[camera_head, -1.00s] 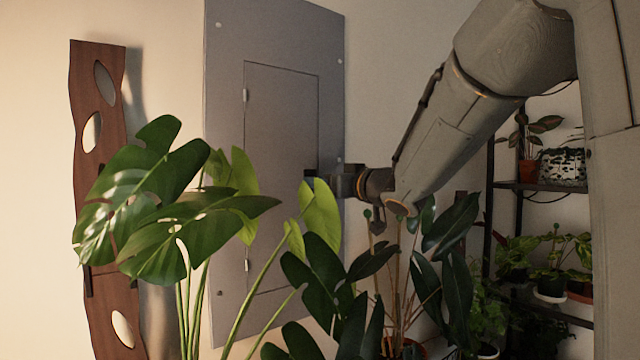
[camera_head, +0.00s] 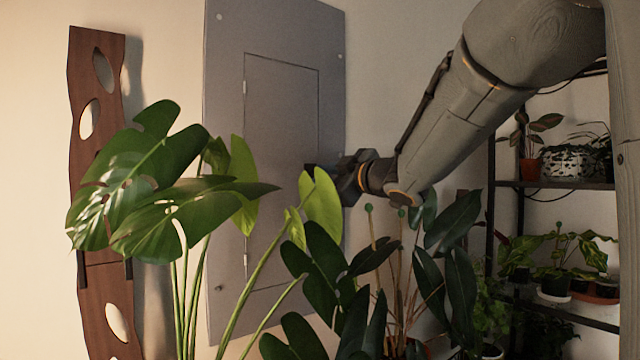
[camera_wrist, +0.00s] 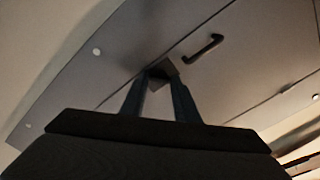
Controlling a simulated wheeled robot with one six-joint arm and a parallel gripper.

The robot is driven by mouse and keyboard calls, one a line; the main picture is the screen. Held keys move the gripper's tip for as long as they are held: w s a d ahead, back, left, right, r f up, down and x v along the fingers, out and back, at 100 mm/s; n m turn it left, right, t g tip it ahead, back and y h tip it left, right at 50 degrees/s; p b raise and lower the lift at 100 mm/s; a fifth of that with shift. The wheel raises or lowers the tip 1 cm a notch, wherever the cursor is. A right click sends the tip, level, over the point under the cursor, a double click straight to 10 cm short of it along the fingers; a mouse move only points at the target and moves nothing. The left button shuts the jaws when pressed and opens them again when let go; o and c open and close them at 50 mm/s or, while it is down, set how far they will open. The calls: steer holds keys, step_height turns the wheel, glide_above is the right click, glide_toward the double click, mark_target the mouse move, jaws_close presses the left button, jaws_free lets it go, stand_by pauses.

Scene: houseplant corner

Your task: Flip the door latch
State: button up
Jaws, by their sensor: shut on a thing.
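The grey wall panel (camera_head: 225,120) has an inset door (camera_head: 280,130), which looks closed and flush. It also shows tilted in the wrist view (camera_wrist: 105,75). My gripper (camera_head: 312,172) is at the door's right edge, partly behind a leaf. In the wrist view, my gripper's fingers (camera_wrist: 160,78) converge on a small dark block, the door latch (camera_wrist: 163,67), and are shut on it. A black bar-shaped handle (camera_wrist: 204,48) sits on the door beyond the fingertips. In the head view the latch is hidden by my gripper.
A large split-leaf plant (camera_head: 150,190) and a dark-leaved plant (camera_head: 335,265) stand in front of the panel, close below my arm. A wavy wooden board (camera_head: 95,295) hangs at left. A black plant shelf (camera_head: 560,186) stands at right.

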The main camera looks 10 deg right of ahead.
steer(key=shift+n+b, duration=2.9)
steer(key=shift+n, duration=1.7)
steer(key=o, duration=1)
steer(key=shift+o, duration=0.2)
steer(key=v, duration=0.7)
steer(key=shift+s+d, duration=0.15)
steer(key=shift+s, duration=0.2)
